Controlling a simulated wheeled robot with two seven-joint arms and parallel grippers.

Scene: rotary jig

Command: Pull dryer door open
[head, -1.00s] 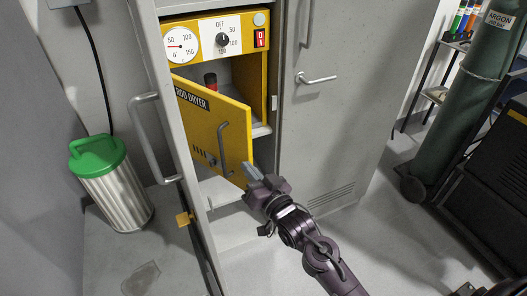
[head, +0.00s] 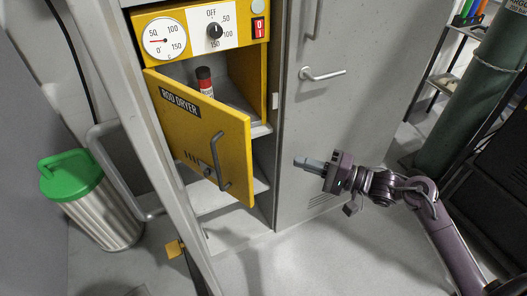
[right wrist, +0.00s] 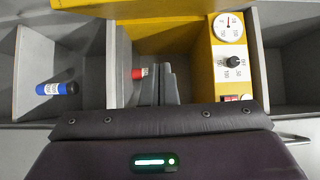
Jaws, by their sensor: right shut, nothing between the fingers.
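The yellow dryer door (head: 185,125), labelled ROD DRYER, stands ajar, swung out from the yellow dryer box (head: 260,75). Its grey bar handle (head: 219,162) is on the door's front, with nothing holding it. Inside the dryer stands a container with a red and black top (head: 205,80); it also shows in the right wrist view (right wrist: 138,74). My right gripper (head: 297,161) is shut and empty, to the right of the door and apart from it, in front of the grey cabinet door. My left gripper is not in view.
The dryer sits in a grey cabinet whose left door (head: 148,130) is open; the right door (head: 345,110) is shut. A green-lidded bin (head: 95,200) stands at left. A green gas cylinder (head: 475,100) stands at right. The floor in front is clear.

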